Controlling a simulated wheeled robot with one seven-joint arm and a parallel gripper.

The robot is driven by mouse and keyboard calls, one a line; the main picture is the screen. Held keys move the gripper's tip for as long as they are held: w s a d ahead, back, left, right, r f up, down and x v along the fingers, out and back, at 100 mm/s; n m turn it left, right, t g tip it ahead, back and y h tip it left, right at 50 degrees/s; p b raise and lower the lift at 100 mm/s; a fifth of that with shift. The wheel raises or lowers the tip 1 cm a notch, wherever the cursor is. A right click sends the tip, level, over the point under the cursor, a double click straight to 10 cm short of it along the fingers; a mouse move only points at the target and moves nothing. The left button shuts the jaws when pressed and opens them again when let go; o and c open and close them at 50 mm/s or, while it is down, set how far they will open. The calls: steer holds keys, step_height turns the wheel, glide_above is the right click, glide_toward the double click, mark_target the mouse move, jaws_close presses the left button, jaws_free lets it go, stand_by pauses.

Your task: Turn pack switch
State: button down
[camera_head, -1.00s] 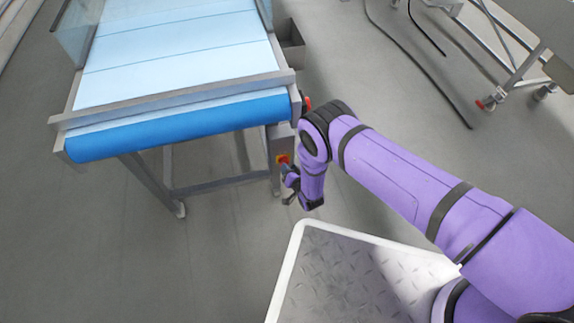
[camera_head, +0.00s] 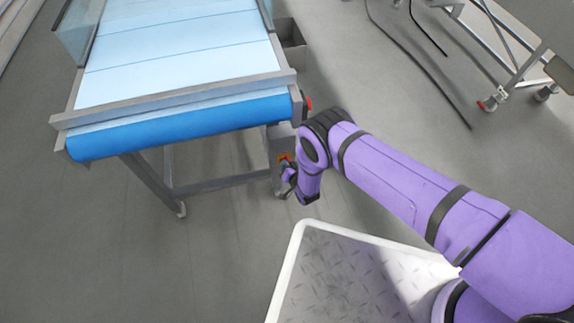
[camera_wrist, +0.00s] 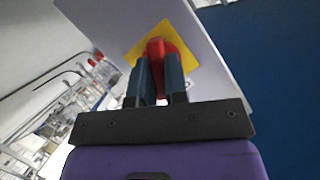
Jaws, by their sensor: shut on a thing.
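The pack switch is a red handle (camera_wrist: 157,47) on a yellow plate (camera_wrist: 183,35), fixed to a grey box. In the wrist view my gripper (camera_wrist: 160,72) has its two dark fingers shut on the red handle, one on each side. In the head view my gripper (camera_head: 287,174) is at the box under the conveyor's near right corner and hides most of the switch.
The conveyor (camera_head: 180,126) with a blue belt end stands above and left of my gripper. A red button (camera_head: 308,103) sits at its right corner. A wheeled metal frame (camera_head: 500,85) stands at the far right. Open grey floor lies below the conveyor.

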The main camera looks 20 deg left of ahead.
steer(key=m+y, duration=0.1)
steer(key=m, duration=0.1)
steer(key=shift+w+d+f+m+y, duration=0.1)
steer(key=shift+m+y, duration=0.7)
steer(key=shift+m, duration=0.3)
steer(key=c, duration=1.1)
jaws_free()
steer(key=shift+c, duration=0.2)
steer(key=v, duration=1.1)
